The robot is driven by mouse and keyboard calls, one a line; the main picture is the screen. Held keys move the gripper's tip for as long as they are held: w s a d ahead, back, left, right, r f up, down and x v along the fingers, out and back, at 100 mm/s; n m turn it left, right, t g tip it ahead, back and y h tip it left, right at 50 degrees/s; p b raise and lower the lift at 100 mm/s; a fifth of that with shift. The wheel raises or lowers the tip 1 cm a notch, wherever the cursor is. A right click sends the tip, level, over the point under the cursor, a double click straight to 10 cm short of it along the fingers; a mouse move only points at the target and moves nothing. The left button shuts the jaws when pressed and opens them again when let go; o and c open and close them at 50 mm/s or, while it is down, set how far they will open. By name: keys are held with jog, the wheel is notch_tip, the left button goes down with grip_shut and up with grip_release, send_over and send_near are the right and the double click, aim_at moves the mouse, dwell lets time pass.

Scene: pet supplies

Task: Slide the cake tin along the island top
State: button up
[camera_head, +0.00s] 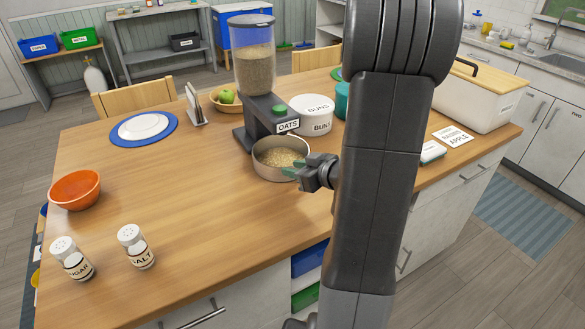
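The cake tin appears to be the round, shallow metal tin (263,170) on the island top (190,190), in front of the oats dispenser. It holds a layer of pale grain. My gripper (291,171) is at the tin's right front rim, with its green-tipped fingers overlapping the rim in the picture. Whether the fingers touch the wall or are shut on it is not clear. My arm hides the island top to the right of the gripper.
The oats dispenser (253,65) stands close behind the tin, with a white BUNS canister (312,115) to its right. An orange bowl (75,190), a salt shaker (136,247) and a sugar shaker (72,260) stand left. The wood between them and the tin is clear.

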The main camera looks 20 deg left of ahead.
jog(key=shift+a, duration=0.15)
jog(key=x, duration=1.3)
jog(key=shift+w+a+f, duration=0.1)
jog(key=shift+a+f, duration=0.1)
jog(key=shift+f, duration=0.05)
grip_shut()
